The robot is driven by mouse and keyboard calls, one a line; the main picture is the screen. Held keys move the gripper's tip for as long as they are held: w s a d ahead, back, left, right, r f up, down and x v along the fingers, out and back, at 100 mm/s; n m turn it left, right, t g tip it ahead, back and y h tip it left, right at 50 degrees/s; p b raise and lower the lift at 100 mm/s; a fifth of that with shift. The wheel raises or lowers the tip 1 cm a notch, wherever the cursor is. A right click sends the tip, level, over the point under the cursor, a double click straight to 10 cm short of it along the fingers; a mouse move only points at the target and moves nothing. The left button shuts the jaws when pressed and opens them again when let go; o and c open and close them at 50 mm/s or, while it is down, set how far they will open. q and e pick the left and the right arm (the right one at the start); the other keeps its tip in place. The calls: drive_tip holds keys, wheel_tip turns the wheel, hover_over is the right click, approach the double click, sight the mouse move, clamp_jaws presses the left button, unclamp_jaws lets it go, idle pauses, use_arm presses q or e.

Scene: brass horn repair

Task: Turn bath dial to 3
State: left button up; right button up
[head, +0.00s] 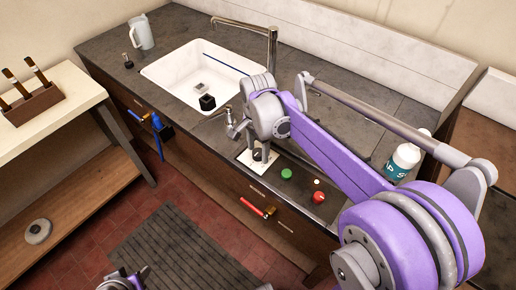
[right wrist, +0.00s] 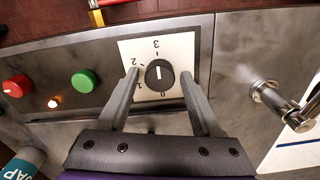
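The bath dial (right wrist: 159,74) is a round black knob with a white pointer line, on a white plate (right wrist: 183,47) marked 0, 1, 2 and 3. The line stands along the 3-to-0 direction; I cannot tell which end points. In the right wrist view my right gripper (right wrist: 161,76) is open, one finger on each side of the dial, with gaps between fingers and knob. In the head view the plate (head: 252,166) shows below my right wrist, which partly hides the dial. Only a purple and grey part of my left arm shows at the bottom edge.
A green button (head: 287,174) and a red button (head: 318,197) sit beside the plate. A metal tap (right wrist: 283,104) stands close to the plate's other side. A white sink (head: 185,68), pitcher (head: 142,32) and soap bottle (head: 403,160) are on the counter.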

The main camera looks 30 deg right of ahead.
sight(258, 152)
drive_tip(key=shift+o, duration=0.3)
wheel_tip(258, 152, up, 11)
drive_tip(key=shift+p, duration=0.4)
drive_tip(key=shift+f, duration=0.1)
idle(0.4)
